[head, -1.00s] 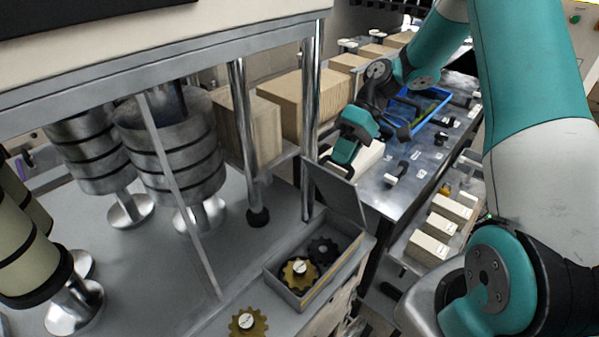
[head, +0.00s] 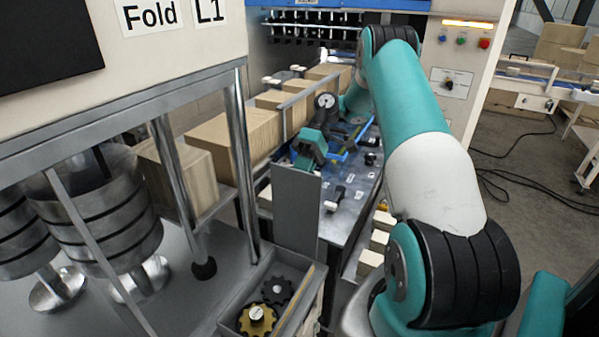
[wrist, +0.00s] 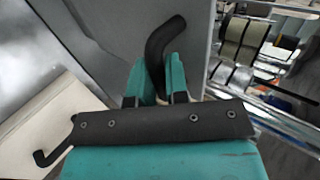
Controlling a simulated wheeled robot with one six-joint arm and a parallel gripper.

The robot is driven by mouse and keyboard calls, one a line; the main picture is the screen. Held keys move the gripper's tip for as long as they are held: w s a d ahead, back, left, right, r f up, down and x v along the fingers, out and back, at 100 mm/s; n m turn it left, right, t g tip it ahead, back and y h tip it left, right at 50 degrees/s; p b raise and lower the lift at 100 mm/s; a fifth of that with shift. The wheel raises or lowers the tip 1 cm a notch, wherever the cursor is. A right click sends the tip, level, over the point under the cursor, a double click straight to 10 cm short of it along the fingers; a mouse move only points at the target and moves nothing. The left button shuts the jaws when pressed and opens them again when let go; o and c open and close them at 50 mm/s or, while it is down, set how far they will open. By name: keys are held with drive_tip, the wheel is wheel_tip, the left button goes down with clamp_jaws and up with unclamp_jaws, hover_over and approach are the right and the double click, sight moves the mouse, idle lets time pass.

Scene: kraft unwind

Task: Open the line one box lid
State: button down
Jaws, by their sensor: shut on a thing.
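The line one box (head: 228,318) is an open-topped grey box at the bottom of the head view, with a gold gear (head: 257,320) and a dark gear (head: 278,290) inside. Its grey lid (head: 297,208) stands about upright at the far edge. My gripper (head: 304,162) is behind the lid's top. In the wrist view my gripper (wrist: 156,88) has its teal fingers shut on a bent black handle (wrist: 163,38). The handle lies against a grey panel (wrist: 115,30), which looks like the lid's outer face.
A machine labelled "Fold L1" (head: 165,15) stands at left, its metal posts (head: 242,165) close to the box. Cardboard boxes (head: 235,135) line the back left. A metal table (head: 345,205) with a blue tray is beyond the lid. Small pale boxes (head: 379,240) sit at its right.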

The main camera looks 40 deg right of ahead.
drive_tip(key=shift+s+f, duration=0.1)
drive_tip(key=shift+f, duration=0.25)
drive_tip(key=c, duration=1.1)
unclamp_jaws()
drive_tip(key=shift+w, duration=0.2)
drive_tip(key=shift+s+r, duration=0.1)
drive_tip(key=shift+r, duration=0.05)
